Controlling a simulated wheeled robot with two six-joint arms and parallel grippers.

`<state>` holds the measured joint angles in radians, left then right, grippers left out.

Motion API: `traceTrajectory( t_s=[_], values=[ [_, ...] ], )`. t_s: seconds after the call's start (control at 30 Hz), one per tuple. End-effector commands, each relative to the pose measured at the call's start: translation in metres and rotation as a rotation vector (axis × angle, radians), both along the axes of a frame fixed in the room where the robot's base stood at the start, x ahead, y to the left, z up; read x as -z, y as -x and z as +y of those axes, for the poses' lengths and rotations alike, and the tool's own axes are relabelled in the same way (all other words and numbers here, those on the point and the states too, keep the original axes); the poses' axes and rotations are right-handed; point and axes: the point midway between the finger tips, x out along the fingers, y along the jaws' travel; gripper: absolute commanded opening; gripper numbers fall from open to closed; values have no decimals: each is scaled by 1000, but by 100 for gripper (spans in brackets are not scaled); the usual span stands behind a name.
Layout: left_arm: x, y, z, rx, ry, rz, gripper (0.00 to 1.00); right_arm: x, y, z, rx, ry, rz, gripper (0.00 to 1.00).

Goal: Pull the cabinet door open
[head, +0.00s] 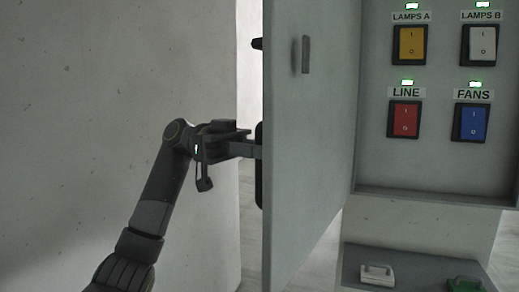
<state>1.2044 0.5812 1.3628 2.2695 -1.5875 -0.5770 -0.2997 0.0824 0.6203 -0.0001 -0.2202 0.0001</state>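My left gripper (254,149) is at that handle, on the outer side of the door. Its fingertips meet the handle or the door edge; I cannot tell whether they are closed around it. The open cabinet (440,165) shows its inside panel to the right. My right gripper is not in view.
Inside the cabinet are a yellow switch (410,44), a white switch (479,44), a red switch (404,119) and a blue switch (470,121), with lit green lamps above. A grey surface (415,268) below holds a white item (377,275) and a green item (464,285). A plain wall fills the left.

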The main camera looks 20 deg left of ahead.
Motion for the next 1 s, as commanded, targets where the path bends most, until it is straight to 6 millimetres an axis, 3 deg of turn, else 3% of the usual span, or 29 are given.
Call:
traceTrajectory(
  t_s=[0.27,0.7,1.0],
  values=[
    [1,-3,11,-2,1,0,17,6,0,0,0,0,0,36],
    [0,-25,82,-4,3,1,17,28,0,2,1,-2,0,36],
    [0,-33,110,-2,1,1,17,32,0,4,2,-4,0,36]
  ],
)
